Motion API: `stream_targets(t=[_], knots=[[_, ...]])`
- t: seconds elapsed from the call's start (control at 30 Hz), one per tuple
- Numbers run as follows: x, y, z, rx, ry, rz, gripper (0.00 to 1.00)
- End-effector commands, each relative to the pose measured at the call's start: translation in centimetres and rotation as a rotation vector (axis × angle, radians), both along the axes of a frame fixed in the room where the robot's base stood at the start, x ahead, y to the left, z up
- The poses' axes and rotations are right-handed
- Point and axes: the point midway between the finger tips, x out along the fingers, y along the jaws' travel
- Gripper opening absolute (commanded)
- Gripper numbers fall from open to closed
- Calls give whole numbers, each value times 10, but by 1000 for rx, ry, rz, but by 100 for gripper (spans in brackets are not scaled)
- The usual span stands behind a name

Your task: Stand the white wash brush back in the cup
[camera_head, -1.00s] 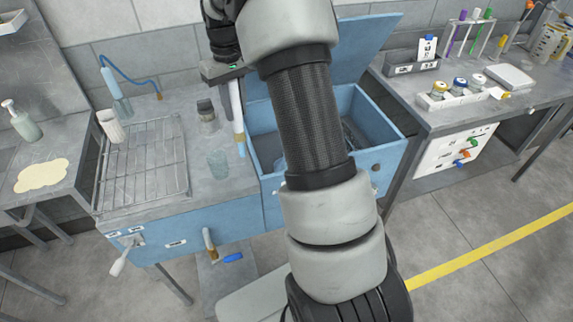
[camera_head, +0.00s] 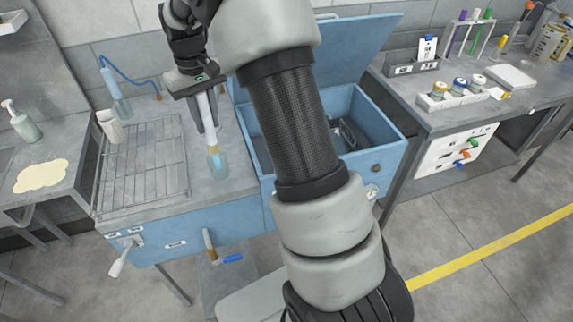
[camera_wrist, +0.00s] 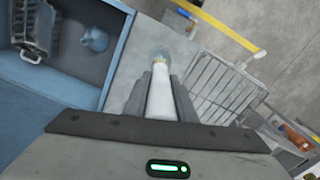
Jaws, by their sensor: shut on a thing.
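My gripper (camera_head: 208,124) is shut on the white wash brush (camera_head: 205,108) and holds it nearly upright, tilted slightly, tip down. In the wrist view, the white brush (camera_wrist: 160,98) runs between my two fingers.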

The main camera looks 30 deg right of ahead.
Motion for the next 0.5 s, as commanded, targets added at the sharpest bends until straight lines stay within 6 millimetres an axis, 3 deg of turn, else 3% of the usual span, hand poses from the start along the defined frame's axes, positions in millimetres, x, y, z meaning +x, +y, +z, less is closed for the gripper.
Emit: stream_targets(t=[0.5], knots=[[0,0,-45,0,0,0,0]])
